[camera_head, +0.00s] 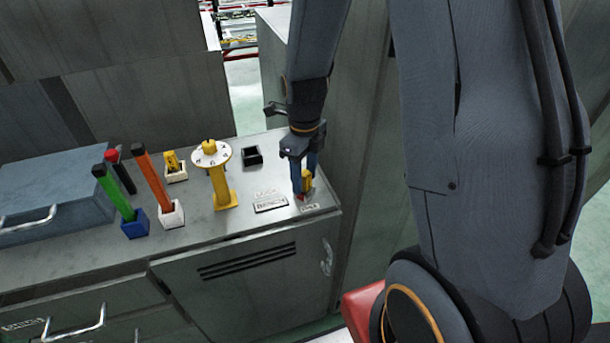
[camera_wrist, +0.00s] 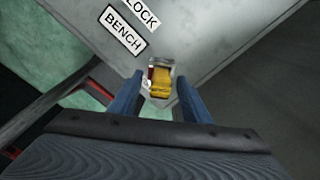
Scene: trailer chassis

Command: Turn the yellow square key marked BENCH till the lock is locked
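The yellow square key (camera_wrist: 160,82) stands at the corner of the metal bench top, close to the printed LOCK (camera_wrist: 140,14) and BENCH (camera_wrist: 124,32) labels. A small red part shows beside it. In the head view the key (camera_head: 307,181) is partly hidden by my gripper (camera_head: 303,182), which points down over it. In the wrist view the two blue fingers of my gripper (camera_wrist: 162,95) stand on either side of the key, with gaps between fingers and key. The gripper is open. I cannot tell the lock's state from these views.
On the bench (camera_head: 245,224) stand a yellow post with a round plate (camera_head: 222,187), an empty black holder (camera_head: 252,156), a yellow tool in a white holder (camera_head: 176,173), and green and orange handled tools. A blue-grey case (camera_head: 55,150) lies at left. The bench edge is close by.

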